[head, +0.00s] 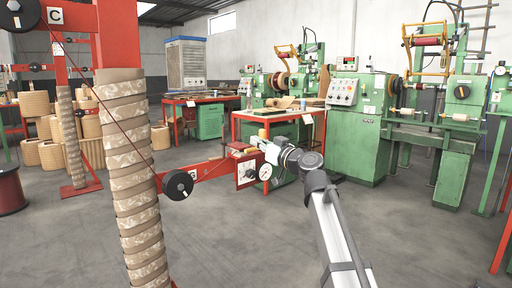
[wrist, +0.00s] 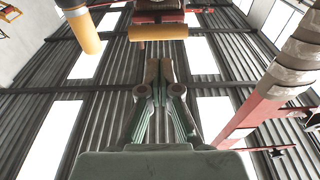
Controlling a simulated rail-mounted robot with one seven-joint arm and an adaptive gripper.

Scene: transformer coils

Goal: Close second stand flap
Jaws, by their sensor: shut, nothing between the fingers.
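A red stand arm (head: 210,172) reaches right from beside the wrapped column, with a black knob (head: 178,185) near its left end and a white plate and round gauge (head: 265,172) near its right end. I cannot clearly tell which part is the second flap. My gripper (head: 259,144) is just above the gauge end, partly lost against the parts behind it. In the wrist view my gripper (wrist: 159,70) is shut and empty, its tips just below a tan roller (wrist: 158,32) under a red block (wrist: 158,14). Contact cannot be told.
A tall wrapped column (head: 125,170) stands at left by a red post (head: 118,35). Another tan cylinder (wrist: 86,32) is left of my fingers. A red-framed table (head: 285,113) and green winding machines (head: 357,125) stand behind. The grey floor (head: 240,245) in front is clear.

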